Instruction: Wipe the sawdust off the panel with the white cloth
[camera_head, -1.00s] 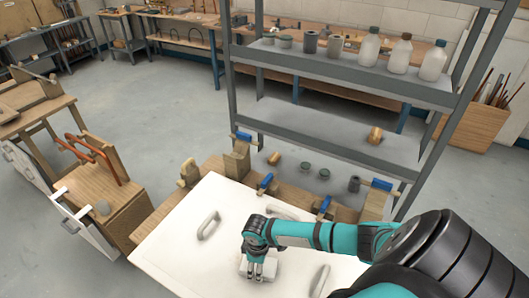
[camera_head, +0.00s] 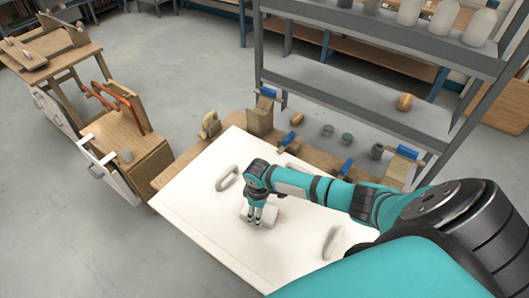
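The white panel (camera_head: 195,190) lies flat on a wooden bench. My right gripper (camera_head: 262,221) reaches in from the right and points down over the middle of the panel. Its fingers are on a small white block-like folded cloth (camera_head: 244,212), which appears held between them against the panel. The fingers hide part of the cloth. Grey-white oval loops (camera_head: 228,178) and (camera_head: 332,241) lie on the panel left and right of the gripper; a third is partly behind my arm. I cannot make out sawdust at this size. My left gripper is out of view.
Blue-handled clamps (camera_head: 267,92) and wooden blocks stand along the panel's far edge. A metal shelf (camera_head: 345,92) with bottles rises behind. A wooden stand with orange clamps (camera_head: 120,103) is at the left. Open floor (camera_head: 195,85) lies between.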

